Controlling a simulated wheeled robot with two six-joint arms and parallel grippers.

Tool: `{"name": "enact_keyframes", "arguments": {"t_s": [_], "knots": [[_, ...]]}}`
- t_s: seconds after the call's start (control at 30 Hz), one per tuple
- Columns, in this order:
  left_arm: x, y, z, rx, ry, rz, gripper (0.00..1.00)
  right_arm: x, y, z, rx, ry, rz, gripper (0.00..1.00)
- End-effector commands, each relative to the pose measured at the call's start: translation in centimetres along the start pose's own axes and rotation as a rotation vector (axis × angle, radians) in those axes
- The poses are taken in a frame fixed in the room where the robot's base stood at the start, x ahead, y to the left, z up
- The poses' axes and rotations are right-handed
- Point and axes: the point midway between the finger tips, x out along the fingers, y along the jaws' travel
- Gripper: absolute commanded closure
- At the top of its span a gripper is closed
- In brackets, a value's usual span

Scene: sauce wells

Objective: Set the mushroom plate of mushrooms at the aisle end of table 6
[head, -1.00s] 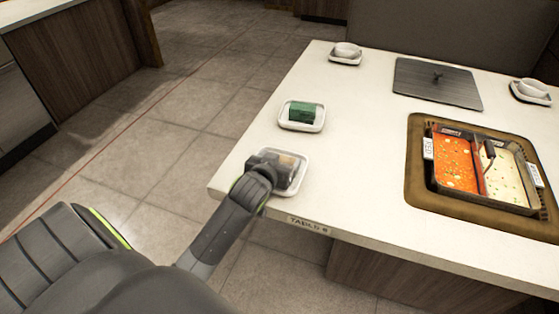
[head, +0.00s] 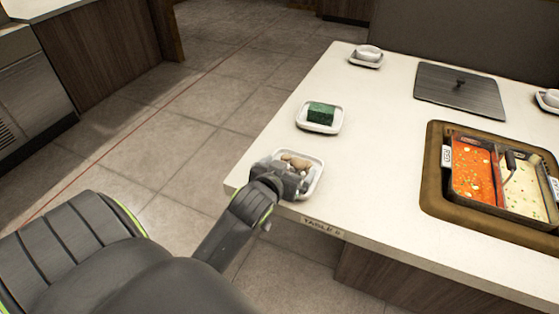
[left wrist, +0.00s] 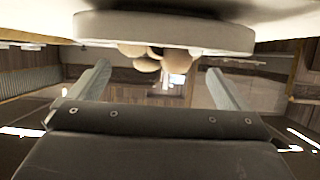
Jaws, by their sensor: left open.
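The white mushroom plate (head: 318,172) rests on the near left corner of table 6 (head: 380,190), with tan mushrooms (head: 296,161) on it. My left gripper (head: 287,180) is at the plate's near left side and hides part of it. In the left wrist view the plate (left wrist: 165,30) appears upside down across the top, with the mushrooms (left wrist: 150,57) below its rim. The fingers of the left gripper (left wrist: 156,70) are spread apart there, with nothing clamped between them. My right gripper is not in view.
A white dish with a green block (head: 321,112) stands farther back on the same edge. A bowl on a saucer (head: 367,54), a dark lid (head: 459,90) and a split pot of red and pale broth (head: 500,178) occupy the rest. Tiled floor is open to the left.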

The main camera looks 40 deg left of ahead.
Motion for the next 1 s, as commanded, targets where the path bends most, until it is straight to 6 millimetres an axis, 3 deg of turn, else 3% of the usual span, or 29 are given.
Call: {"name": "enact_keyframes", "arguments": {"t_s": [0.2,0.4,1.0], "knots": [[-4.0,0.0,0.0,-0.002,-0.001,0.000,0.02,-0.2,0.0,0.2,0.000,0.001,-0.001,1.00],[-5.8,0.0,0.0,0.000,0.001,0.000,0.02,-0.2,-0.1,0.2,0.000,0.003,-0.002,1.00],[-6.2,0.0,0.0,0.001,0.001,0.000,0.02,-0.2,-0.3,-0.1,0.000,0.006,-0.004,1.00]]}}
